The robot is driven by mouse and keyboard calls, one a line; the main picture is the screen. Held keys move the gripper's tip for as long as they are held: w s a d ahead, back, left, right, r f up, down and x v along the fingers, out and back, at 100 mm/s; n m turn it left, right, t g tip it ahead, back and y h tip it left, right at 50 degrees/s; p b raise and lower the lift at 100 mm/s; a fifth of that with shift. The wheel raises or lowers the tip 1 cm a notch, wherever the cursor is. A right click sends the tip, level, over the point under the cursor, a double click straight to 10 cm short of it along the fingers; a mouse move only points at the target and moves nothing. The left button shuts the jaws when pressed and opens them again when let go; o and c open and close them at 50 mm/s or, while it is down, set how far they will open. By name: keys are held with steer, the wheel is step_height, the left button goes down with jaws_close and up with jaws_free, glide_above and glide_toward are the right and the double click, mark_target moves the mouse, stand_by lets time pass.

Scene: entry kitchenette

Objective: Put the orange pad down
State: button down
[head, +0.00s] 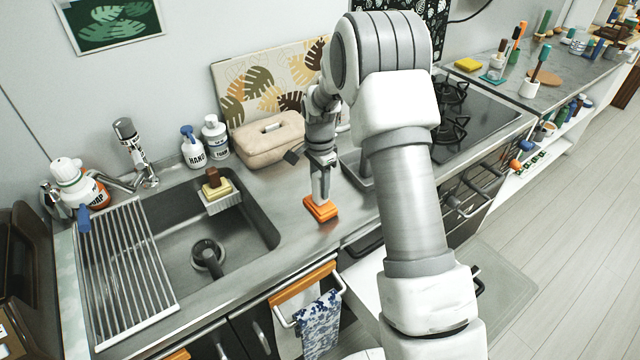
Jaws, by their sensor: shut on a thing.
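The orange pad (320,210) is at the tip of my gripper (321,198), over the steel counter just right of the sink. My gripper points down and is shut on the pad. The pad lies roughly flat and is at or very close to the counter surface; I cannot tell whether it touches. The fingertips are small and partly hidden against the pad. My arm crosses the middle of the head view and hides part of the counter and stove.
The sink (272,238) with a drying rack (125,265) is to the left. A beige bag (268,140) stands behind the pad, with soap bottles (215,138) left of it. A grey tray (357,172) is close on the right. Bare counter (290,190) surrounds the pad.

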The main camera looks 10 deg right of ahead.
steer(key=shift+f, duration=0.1)
steer(key=shift+c, duration=2.2)
jaws_free()
